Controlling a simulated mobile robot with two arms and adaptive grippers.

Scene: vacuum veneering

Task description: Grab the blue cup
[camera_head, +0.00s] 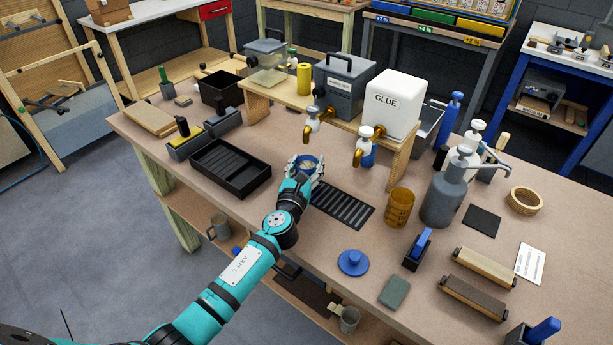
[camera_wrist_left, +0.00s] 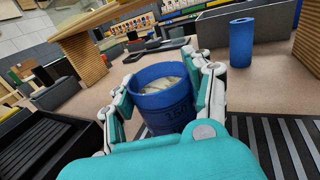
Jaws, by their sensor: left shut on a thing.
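The blue cup (camera_wrist_left: 165,108) stands between the fingers of my left gripper (camera_wrist_left: 162,92) in the left wrist view. It has a marked side and pale contents. The gripper's fingers press on it from both sides. In the head view my left gripper (camera_head: 304,168) is around the cup, beside the slotted black grille on the bench, and only a little of the blue rim (camera_head: 308,160) shows. I cannot tell whether the cup's base touches the bench. My right gripper is in neither view.
A wooden stand holds a white GLUE tank (camera_head: 392,105) and a grey tank (camera_head: 343,85), with brass taps over the bench. A black tray (camera_head: 230,170) lies to the left. An amber cup (camera_head: 399,207), a grey bottle (camera_head: 443,195) and a blue knobbed disc (camera_head: 353,262) stand to the right.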

